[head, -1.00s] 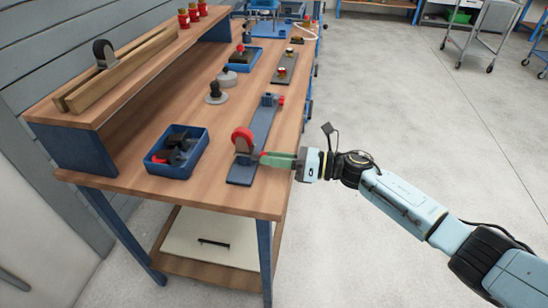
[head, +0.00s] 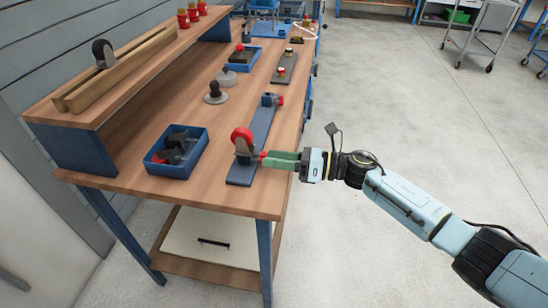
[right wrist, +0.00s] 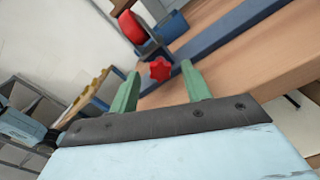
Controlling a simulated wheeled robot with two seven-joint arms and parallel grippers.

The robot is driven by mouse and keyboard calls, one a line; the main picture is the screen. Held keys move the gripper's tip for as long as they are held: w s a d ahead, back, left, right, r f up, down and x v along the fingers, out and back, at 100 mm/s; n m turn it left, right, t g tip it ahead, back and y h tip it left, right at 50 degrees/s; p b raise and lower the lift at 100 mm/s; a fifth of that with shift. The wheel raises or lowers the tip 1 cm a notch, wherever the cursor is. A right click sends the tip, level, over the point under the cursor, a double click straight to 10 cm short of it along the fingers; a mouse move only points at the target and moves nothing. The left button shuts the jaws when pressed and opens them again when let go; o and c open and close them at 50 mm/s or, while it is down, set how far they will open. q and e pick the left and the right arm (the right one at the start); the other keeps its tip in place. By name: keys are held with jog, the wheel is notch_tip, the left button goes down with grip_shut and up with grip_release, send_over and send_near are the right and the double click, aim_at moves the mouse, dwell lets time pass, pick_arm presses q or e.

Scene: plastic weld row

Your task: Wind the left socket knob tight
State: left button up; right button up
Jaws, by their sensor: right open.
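A long blue-grey rail (head: 262,125) lies on the bench with a socket at each end. The near socket holds a red-rimmed wheel (head: 242,138), and its red star knob (head: 263,156) faces my right gripper (head: 269,159). In the right wrist view the star knob (right wrist: 160,69) shows between the two green fingertips (right wrist: 160,72). These fingers are open, with a visible space on each side of the knob; I cannot tell whether the tips reach past it. The far socket has another red knob (head: 280,101). My left gripper is out of view.
A blue bin (head: 205,152) with dark and red parts stands left of the rail. A grey-based caster (head: 215,94) and a round grey piece (head: 227,77) stand behind. A wooden rack (head: 130,63) sits on the raised shelf.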

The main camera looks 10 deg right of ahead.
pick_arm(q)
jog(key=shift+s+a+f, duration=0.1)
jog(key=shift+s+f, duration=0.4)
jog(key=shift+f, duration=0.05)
pick_arm(e)
jog(key=v, duration=1.2)
jog(key=shift+d, duration=0.25)
jog(key=shift+s, duration=0.1)
